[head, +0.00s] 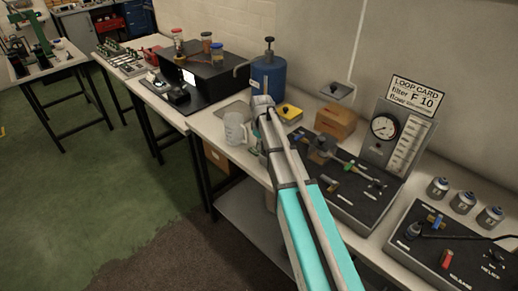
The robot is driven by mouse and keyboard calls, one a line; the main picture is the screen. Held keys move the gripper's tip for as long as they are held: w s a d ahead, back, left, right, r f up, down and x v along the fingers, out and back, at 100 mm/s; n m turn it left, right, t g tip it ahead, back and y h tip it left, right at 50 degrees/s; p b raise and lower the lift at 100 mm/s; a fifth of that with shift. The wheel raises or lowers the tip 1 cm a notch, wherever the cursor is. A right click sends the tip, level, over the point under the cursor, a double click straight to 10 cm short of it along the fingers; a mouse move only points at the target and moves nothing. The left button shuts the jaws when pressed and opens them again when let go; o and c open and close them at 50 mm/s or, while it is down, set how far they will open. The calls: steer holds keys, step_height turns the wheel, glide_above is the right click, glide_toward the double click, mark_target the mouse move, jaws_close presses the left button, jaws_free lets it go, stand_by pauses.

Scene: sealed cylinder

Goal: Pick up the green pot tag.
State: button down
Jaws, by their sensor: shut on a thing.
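My arm reaches up from the bottom middle across the bench in the head view. My gripper (263,103) is at its far end, in front of the blue cylinder (268,78) and just right of the clear jug (235,130). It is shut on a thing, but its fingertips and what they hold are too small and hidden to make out. I cannot pick out the green pot tag for certain anywhere.
A yellow-topped item (290,111) lies close right of the gripper. A brown box (337,121), a gauge panel (395,135) and black boards with fittings (345,200) fill the right. A black machine (208,77) stands left. Green floor is open at left.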

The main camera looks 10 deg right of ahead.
steer(key=shift+r, duration=0.2)
steer(key=shift+r+p, duration=0.4)
steer(key=shift+p, duration=0.15)
steer(key=w+d, duration=0.1)
steer(key=w, duration=0.1)
steer(key=w+d, duration=0.1)
steer(key=shift+w+d+r+p, duration=0.2)
steer(key=shift+d+r+p, duration=0.1)
steer(key=shift+d+p, duration=0.05)
step_height(320, 180, up, 13)
steer(key=p, duration=1.3)
steer(key=shift+s, duration=0.15)
steer(key=shift+a+r, duration=0.1)
